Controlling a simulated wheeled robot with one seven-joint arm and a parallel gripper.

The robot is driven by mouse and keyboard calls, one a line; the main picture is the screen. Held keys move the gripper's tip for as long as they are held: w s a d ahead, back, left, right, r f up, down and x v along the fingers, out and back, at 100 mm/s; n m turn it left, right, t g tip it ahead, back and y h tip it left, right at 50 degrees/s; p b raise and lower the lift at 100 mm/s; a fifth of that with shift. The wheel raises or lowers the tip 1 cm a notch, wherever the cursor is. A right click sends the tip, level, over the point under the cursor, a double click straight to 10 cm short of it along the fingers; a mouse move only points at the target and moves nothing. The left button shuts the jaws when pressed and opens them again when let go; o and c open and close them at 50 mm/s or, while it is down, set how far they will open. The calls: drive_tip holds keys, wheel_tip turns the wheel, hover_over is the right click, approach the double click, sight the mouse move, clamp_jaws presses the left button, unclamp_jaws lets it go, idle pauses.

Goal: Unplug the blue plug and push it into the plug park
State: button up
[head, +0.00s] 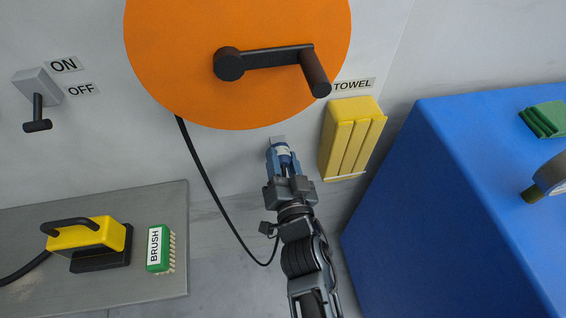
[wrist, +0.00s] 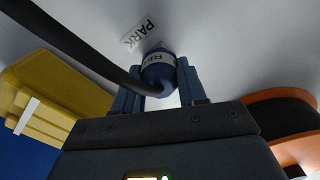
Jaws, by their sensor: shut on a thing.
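My gripper (head: 283,165) is shut on the blue plug (head: 284,157), close to the grey wall below the orange disc. In the wrist view the plug (wrist: 158,72), with a white lettered band, sits between the two fingers of my gripper (wrist: 160,88). The plug's front end faces the wall beside a PARK label (wrist: 139,34). The plug park itself is hidden behind the plug, so I cannot tell whether the plug is inside it. A black cable (head: 205,185) hangs from behind the disc and loops down towards my gripper; it crosses the wrist view at upper left.
The orange disc (head: 160,60) with a black crank (head: 270,57) is above. A yellow towel holder (head: 350,140) is close at right, then a blue box (head: 450,200).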

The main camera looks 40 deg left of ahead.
sight(283, 165)
drive_tip(key=shift+a, duration=0.1)
drive_tip(key=o, duration=1.2)
drive_tip(key=shift+o, duration=0.2)
drive_tip(key=p+v, duration=0.3)
drive_tip(key=v, duration=0.3)
drive_tip(key=shift+s+d+p, duration=0.2)
drive_tip(key=shift+d+p, duration=0.1)
drive_tip(key=shift+p, duration=0.05)
drive_tip(key=shift+s+d, duration=0.35)
drive_tip(key=shift+d, duration=0.05)
